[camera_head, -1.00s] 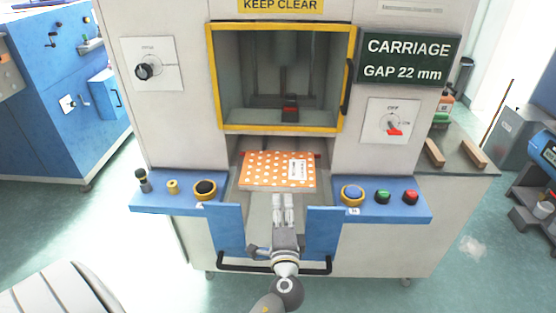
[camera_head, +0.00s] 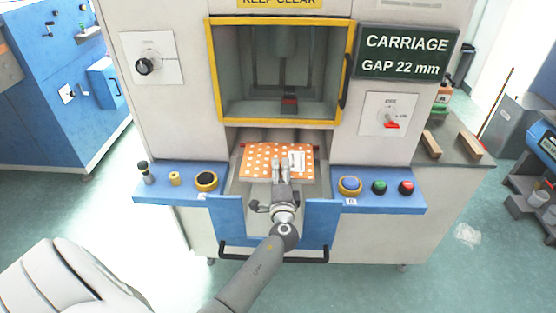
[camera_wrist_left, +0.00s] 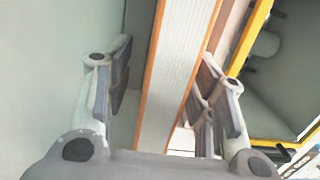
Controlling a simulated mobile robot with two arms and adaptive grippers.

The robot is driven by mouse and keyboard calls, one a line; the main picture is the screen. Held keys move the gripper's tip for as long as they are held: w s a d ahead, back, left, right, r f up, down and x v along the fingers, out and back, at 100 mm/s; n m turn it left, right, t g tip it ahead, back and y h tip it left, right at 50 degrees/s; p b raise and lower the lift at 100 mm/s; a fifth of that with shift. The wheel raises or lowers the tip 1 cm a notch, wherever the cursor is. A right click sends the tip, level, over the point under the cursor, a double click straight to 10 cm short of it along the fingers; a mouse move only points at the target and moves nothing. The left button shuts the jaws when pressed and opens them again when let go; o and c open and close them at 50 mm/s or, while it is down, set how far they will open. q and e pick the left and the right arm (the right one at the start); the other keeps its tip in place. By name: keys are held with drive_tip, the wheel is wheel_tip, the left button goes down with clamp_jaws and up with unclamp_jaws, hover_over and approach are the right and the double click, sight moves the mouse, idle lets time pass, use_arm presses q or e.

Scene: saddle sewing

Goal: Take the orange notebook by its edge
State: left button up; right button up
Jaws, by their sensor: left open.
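The orange notebook (camera_head: 262,163) with white dots and a white label lies in the machine's recess below the yellow-framed window. My left gripper (camera_head: 281,164) is open at the notebook's near edge, its fingers overlapping the cover in the head view. In the left wrist view the notebook's pale page edge (camera_wrist_left: 177,75), with orange covers on both sides, runs between the two fingers of the gripper (camera_wrist_left: 163,100). Clear space shows between the left finger and the notebook; the right finger is closer to it, and I cannot tell whether it touches. My right gripper is not in view.
Blue panels with knobs and buttons flank the recess, including a blue button (camera_head: 350,185) and a red one (camera_head: 406,187). A dark handle bar (camera_head: 310,258) runs below. The yellow-framed window (camera_head: 216,75) is above. A sign (camera_head: 407,53) reads "CARRIAGE GAP 22 mm".

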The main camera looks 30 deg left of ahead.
use_arm(q)
clamp_jaws()
drive_tip(key=shift+w+r, duration=0.1)
idle(0.5)
drive_tip(key=shift+r, duration=0.1)
